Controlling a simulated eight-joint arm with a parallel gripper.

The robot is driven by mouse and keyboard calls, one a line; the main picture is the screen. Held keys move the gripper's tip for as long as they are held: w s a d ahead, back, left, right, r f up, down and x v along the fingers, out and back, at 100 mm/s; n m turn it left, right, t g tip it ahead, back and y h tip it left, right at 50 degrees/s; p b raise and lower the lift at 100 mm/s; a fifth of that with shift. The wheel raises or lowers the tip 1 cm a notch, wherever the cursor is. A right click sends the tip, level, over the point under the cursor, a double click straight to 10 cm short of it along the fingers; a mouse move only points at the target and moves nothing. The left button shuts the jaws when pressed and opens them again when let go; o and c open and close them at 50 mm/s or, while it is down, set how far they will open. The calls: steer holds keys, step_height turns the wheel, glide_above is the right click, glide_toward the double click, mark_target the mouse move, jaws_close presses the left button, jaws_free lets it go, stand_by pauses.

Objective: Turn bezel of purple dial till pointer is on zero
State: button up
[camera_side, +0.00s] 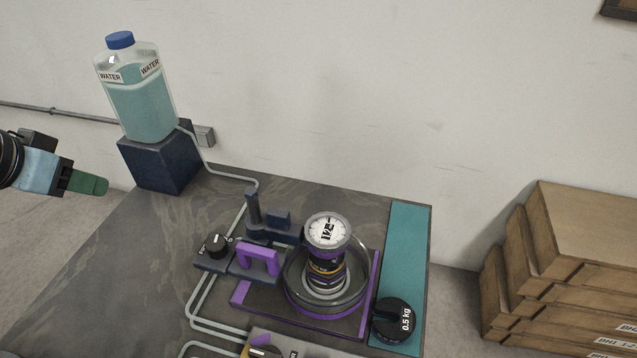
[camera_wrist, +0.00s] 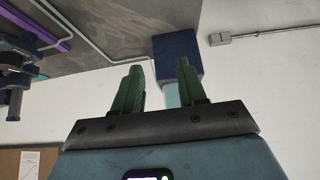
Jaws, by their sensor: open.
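A round white-faced dial (camera_side: 327,231) with a grey rim tops a stack of rings on a purple-edged base plate (camera_side: 345,320). Dark marks show on its face, but I cannot make out where the pointer stands against zero. My gripper (camera_side: 100,185) is at the far left in the side view, well away from the dial and left of the water bottle. In the wrist view its two green fingers (camera_wrist: 160,82) are spread apart with nothing between them. The dial face does not show in the wrist view.
A water bottle (camera_side: 140,95) stands on a dark blue block (camera_side: 160,162) at the table's back left. A purple handle (camera_side: 259,256) and a black knob (camera_side: 217,243) sit left of the dial. A 0.5 kg weight (camera_side: 393,320) lies on a teal strip (camera_side: 405,250). Grey tubing crosses the table.

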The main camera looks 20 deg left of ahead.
stand_by(0.3)
steer(key=shift+o, duration=1)
steer(key=o, duration=0.4)
steer(key=w+d+r, duration=0.1)
steer(key=d+r, duration=0.1)
steer(key=w+d+r+g, duration=0.1)
steer(key=w+d+r, duration=0.1)
steer(key=d, duration=0.1)
steer(key=w+d+r+g+h, duration=0.1)
steer(key=w+d+r, duration=0.1)
steer(key=d+r, duration=0.1)
steer(key=shift+w+d+n, duration=0.15)
steer(key=shift+d+n, duration=0.05)
steer(key=shift+n, duration=0.1)
step_height(320, 180, up, 4)
steer(key=n+g+y, duration=0.1)
steer(key=n+g, duration=0.1)
steer(key=g, duration=0.3)
glide_above(328, 229)
step_height(328, 229, down, 12)
steer(key=shift+r, duration=0.1)
steer(key=c, duration=0.8)
